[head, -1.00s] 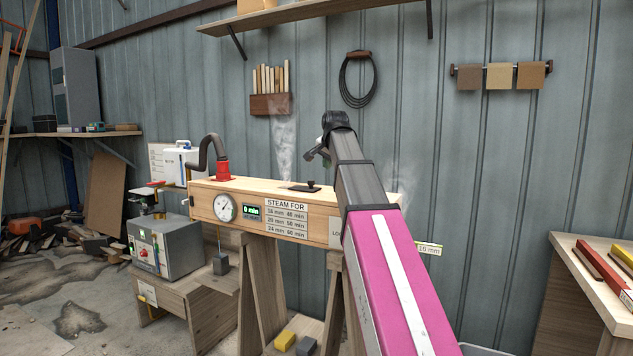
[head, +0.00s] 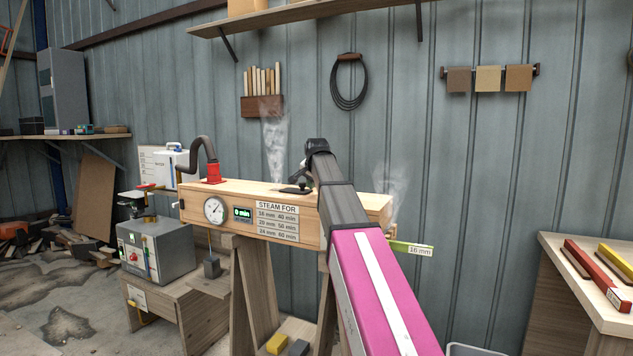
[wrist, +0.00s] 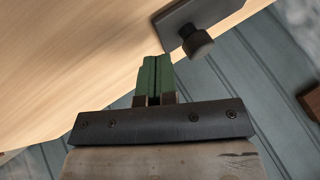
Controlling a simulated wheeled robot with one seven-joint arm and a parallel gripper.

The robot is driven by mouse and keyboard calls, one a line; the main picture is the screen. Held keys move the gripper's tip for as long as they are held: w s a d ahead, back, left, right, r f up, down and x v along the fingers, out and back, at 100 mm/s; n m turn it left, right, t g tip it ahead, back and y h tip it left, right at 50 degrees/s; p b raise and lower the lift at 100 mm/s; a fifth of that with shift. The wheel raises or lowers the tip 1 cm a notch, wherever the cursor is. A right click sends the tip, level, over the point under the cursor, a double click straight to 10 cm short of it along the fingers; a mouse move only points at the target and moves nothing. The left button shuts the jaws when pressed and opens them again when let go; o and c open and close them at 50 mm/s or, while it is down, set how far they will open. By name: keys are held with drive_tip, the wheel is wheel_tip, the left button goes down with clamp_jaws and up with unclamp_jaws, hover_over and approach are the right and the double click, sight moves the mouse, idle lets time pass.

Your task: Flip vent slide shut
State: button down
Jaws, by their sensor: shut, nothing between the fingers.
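The vent slide is a dark flat plate (head: 291,191) with a round knob, on top of the pale wooden steam box (head: 350,213). In the wrist view the plate (wrist: 181,14) and its knob (wrist: 197,43) show close up, just right of and beyond my fingertips. My gripper (head: 300,181) is over the box top beside the knob. In the wrist view its green fingers (wrist: 154,62) are together, with nothing between them and a small gap to the knob in the picture. Contact cannot be told. Steam (head: 274,150) rises near the plate's left.
A black hose with a red fitting (head: 213,172) enters the box top at left. Steam (head: 393,190) also leaks at the box's right end, by a green strip tagged 16 mm (head: 411,248). A shelf (head: 300,17) hangs above. A bench (head: 590,270) stands at right.

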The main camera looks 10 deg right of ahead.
sight(300, 192)
drive_tip(key=shift+w+a, duration=0.55)
drive_tip(key=shift+w, duration=0.1)
drive_tip(key=w+a, duration=0.1)
drive_tip(key=a, duration=0.1)
drive_tip(key=w+a, duration=0.3)
drive_tip(key=a, duration=0.1)
drive_tip(key=shift+w, duration=0.3)
drive_tip(key=shift+s, duration=0.1)
drive_tip(key=shift+s+d, duration=0.15)
drive_tip(key=shift+s, duration=0.1)
drive_tip(key=s+d, duration=0.1)
drive_tip(key=s+d+r, duration=0.1)
drive_tip(key=s, duration=0.1)
drive_tip(key=shift+s+d, duration=0.15)
drive_tip(key=shift+s, duration=0.1)
drive_tip(key=v, duration=0.8)
drive_tip(key=shift+s+r, duration=0.2)
drive_tip(key=shift+r, duration=0.15)
